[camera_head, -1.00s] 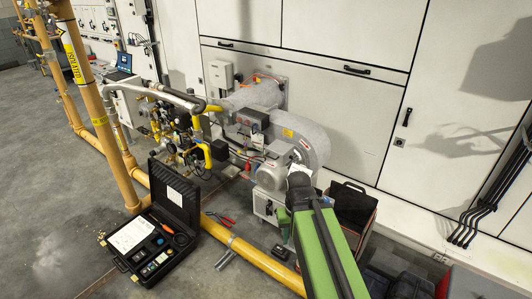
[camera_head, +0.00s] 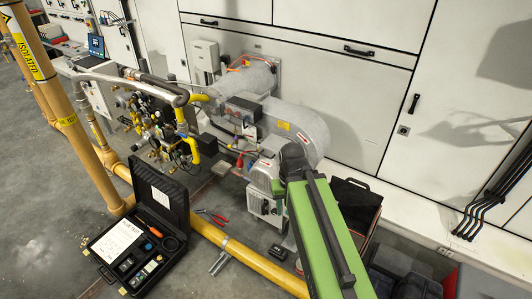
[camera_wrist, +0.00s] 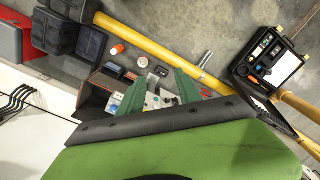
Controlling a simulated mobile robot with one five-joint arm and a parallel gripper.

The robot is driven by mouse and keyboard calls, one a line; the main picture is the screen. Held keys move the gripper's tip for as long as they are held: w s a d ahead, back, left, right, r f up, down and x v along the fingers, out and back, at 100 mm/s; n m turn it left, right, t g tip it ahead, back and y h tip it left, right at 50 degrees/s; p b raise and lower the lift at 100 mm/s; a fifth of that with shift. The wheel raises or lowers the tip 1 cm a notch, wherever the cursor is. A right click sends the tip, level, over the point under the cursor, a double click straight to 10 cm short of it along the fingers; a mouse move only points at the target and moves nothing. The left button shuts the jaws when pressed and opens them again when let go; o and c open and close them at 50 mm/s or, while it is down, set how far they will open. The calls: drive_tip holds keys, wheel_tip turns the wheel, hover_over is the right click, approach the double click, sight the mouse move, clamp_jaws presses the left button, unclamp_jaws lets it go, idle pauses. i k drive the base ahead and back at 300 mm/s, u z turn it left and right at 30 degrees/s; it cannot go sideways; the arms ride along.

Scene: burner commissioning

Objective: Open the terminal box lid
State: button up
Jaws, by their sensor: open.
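The grey burner motor (camera_head: 266,172) sits at the right end of the burner assembly, partly behind my arm. A dark box (camera_head: 243,110) is fixed on the burner body, and a pale grey box (camera_head: 205,62) is on the wall behind; both look closed. I cannot tell which is the terminal box, and no open lid shows. In the wrist view my gripper (camera_wrist: 162,92) has two green fingers apart, with nothing held between them. It points down over small items and the floor.
A yellow pipe (camera_head: 250,257) runs along the floor. An open black tool case (camera_head: 177,212) lies left of it, with red-handled pliers (camera_head: 212,217) nearby. A dark open box (camera_head: 352,205) stands right of my arm. Gas valves (camera_head: 155,120) crowd the left.

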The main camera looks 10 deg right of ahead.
sight(271, 146)
drive_tip(key=z, duration=0.05)
drive_tip(key=k, duration=0.25)
drive_tip(key=u, duration=0.65)
drive_tip(key=i, duration=0.95)
drive_tip(key=u, duration=0.4)
drive_tip(key=k, duration=0.8)
drive_tip(key=u, duration=0.2)
drive_tip(key=i, duration=0.8)
drive_tip(key=z, duration=0.05)
